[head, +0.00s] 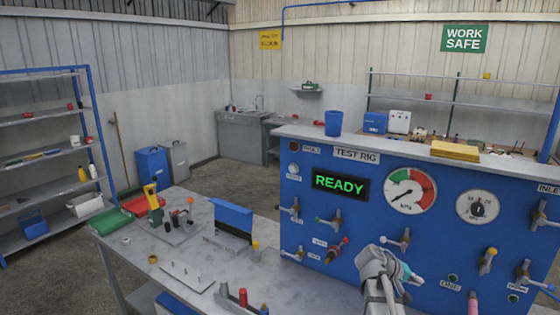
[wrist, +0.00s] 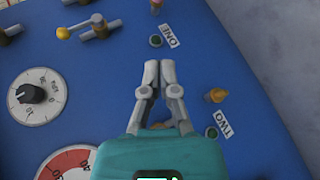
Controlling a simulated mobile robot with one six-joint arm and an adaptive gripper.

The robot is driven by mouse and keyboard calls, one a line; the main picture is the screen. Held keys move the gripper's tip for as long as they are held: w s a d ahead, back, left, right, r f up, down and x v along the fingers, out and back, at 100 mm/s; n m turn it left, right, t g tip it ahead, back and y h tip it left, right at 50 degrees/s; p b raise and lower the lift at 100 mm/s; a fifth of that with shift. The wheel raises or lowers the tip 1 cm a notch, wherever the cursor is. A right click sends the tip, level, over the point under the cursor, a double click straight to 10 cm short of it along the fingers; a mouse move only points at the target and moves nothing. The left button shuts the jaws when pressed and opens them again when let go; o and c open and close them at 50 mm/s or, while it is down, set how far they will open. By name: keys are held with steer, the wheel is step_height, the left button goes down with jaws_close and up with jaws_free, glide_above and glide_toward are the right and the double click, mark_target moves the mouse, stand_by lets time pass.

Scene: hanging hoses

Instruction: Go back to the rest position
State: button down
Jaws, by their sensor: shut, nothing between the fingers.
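My gripper (wrist: 159,65) shows in the wrist view with its two grey fingers together and nothing between them. It is in front of the blue panel of the test rig (head: 330,225); I cannot tell the exact gap. In the head view my grey wrist and a bit of the teal gripper body (head: 413,278) show at the lower right, before the panel. The fingertips are not clear there.
Valve handles stick out of the panel, including a red one (head: 337,248) and a yellow-tipped one (head: 487,260). A grey bench (head: 185,255) with tools stands at the left. A blue cup (head: 333,122) stands on the rig's top ledge. The display reads READY.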

steer(key=s+a+f+y, duration=0.3)
steer(key=s+a+y, duration=0.1)
steer(key=a, duration=0.4)
steer(key=s+a+f+y, duration=0.3)
steer(key=s+a+y, duration=0.1)
steer(key=a, duration=0.4)
steer(key=s+a+f+y, duration=0.3)
steer(key=s+a, duration=0.1)
steer(key=a, duration=0.4)
steer(key=shift+f+g+y, duration=0.2)
steer(key=shift+g+y, duration=0.2)
